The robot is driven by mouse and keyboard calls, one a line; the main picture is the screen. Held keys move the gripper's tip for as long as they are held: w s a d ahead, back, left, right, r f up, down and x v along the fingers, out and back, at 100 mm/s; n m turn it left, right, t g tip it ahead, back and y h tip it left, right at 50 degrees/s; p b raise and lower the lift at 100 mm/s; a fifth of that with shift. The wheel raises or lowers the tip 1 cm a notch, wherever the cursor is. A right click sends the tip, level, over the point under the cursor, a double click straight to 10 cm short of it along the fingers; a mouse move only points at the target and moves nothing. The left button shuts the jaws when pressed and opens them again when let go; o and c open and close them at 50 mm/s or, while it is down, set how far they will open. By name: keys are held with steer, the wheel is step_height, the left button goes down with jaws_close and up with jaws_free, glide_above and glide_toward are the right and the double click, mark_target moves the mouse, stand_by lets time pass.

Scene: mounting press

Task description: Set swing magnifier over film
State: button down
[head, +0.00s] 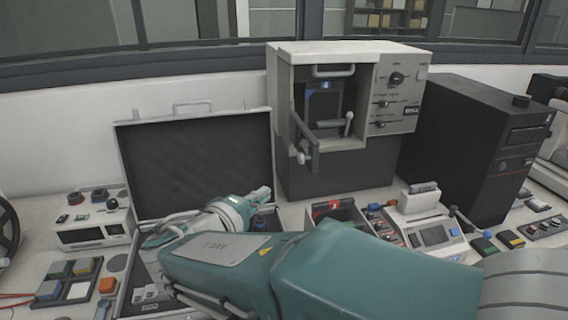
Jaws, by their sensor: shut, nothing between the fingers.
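The pale mounting press (332,50) stands on the bench behind my arm, with an open bay in its front. A dark swing arm (306,143) with a round knob at its lower end stands out from the left of the bay; I cannot tell for sure that it is the magnifier. Inside the bay is a dark grey block (322,106) with a small blue mark; no film is clearly recognisable. A small grey lever (348,122) sits at the bay's right. My gripper (264,193) is shut and empty, small in view, in front of the case lid and left of the press base.
An open case (192,113) with a dark-lined lid stands left of the press. A black computer tower (470,150) stands at its right. A small white device (432,230), a red-lit box (334,205) and button panels (75,275) crowd the bench.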

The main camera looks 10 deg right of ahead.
steer(key=w+a+r+t, duration=0.1)
steer(key=a+t, duration=0.1)
steer(key=a, duration=0.2)
steer(key=w+d, duration=0.7)
steer(key=d, duration=0.4)
steer(key=shift+w+d+n, duration=0.25)
steer(key=shift+w+n, duration=0.15)
steer(key=shift+s+f+y, duration=0.1)
steer(key=shift+y, duration=0.2)
